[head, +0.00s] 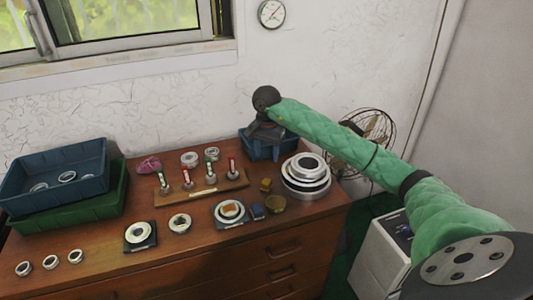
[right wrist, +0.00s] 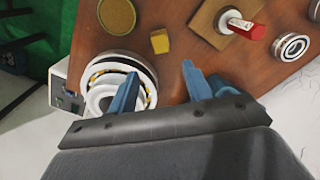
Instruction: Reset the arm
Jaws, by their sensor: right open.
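My right arm, in a green quilted sleeve, reaches in from the right in the head view. Its dark gripper (head: 264,132) is above the back right part of the wooden dresser top, in front of the white wall. In the right wrist view the gripper (right wrist: 160,70) has two blue fingers spread apart with nothing between them. The stacked bearing rings (head: 306,176) stand to the right of the gripper in the head view. In the right wrist view these rings (right wrist: 104,80) are partly hidden behind one finger. My left gripper is not in view.
A blue bin (head: 270,150) stands close below the gripper, partly hidden. A peg board (head: 203,190), a yellow block (right wrist: 160,41), a round dish (right wrist: 117,14) and several rings occupy the dresser top. Blue (head: 88,157) and green (head: 108,203) bins stand left. A wire fan (head: 378,128) is beyond the right edge.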

